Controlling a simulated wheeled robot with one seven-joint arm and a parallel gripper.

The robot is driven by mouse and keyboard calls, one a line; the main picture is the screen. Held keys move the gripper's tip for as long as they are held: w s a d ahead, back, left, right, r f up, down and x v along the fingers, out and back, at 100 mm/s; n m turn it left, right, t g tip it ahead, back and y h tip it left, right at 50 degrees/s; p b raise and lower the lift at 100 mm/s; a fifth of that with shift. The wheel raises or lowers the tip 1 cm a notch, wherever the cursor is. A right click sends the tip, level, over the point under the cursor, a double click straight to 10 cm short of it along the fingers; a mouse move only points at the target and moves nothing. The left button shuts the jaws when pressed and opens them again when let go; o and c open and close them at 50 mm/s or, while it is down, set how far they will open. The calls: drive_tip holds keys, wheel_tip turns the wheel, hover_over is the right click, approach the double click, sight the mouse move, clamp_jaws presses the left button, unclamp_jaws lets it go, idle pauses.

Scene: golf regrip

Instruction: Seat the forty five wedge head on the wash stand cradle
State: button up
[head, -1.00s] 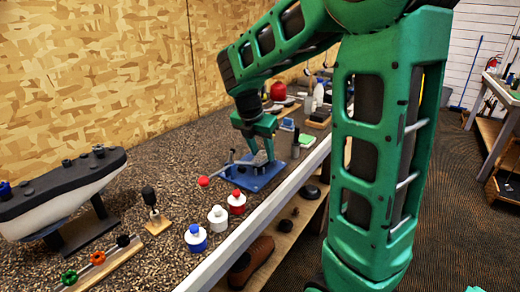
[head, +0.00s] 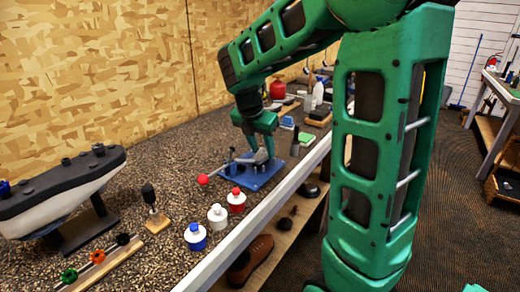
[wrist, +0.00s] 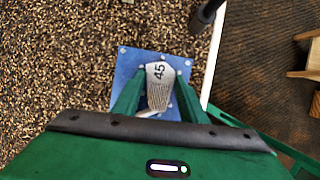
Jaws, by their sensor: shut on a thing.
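The forty five wedge head (wrist: 159,72) is pale grey with grooved lines and a black "45", seen in the wrist view. My gripper (wrist: 158,92) is shut on it, one green finger on each side. The head lies over the blue bolted base of the wash stand (wrist: 125,68). In the head view my gripper (head: 262,150) points down at the blue wash stand (head: 258,180), which has a grey lever with a red ball knob (head: 203,179). The cradle is mostly hidden by the head and fingers. I cannot tell whether the head touches it.
A dark-handled tool (head: 151,205) and a boat model (head: 62,190) are at left. More bottles and blocks crowd behind the stand. A dark upright object (wrist: 205,14) stands beyond it.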

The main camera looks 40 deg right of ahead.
sight(263, 154)
drive_tip(key=shift+f, duration=0.45)
idle(1.1)
drive_tip(key=o, duration=1.1)
drive_tip(key=shift+o, duration=0.2)
drive_tip(key=shift+r, duration=3.5)
drive_tip(key=shift+s, duration=0.1)
drive_tip(key=s+a+f+m+y, duration=0.1)
drive_tip(key=s+f+m, duration=0.2)
drive_tip(key=s+m, duration=0.6)
drive_tip(key=s+a+f+m+g+y, duration=0.1)
drive_tip(key=s+f+m, duration=0.2)
drive_tip(key=s+m, duration=0.7)
drive_tip(key=s+a+f+m+y, duration=0.1)
drive_tip(key=s+f+m+y, duration=0.1)
drive_tip(key=s+m, duration=0.7)
drive_tip(key=shift+s+f+m+g, duration=0.2)
drive_tip(key=shift+f+m+g, duration=0.2)
drive_tip(key=shift+f, duration=0.05)
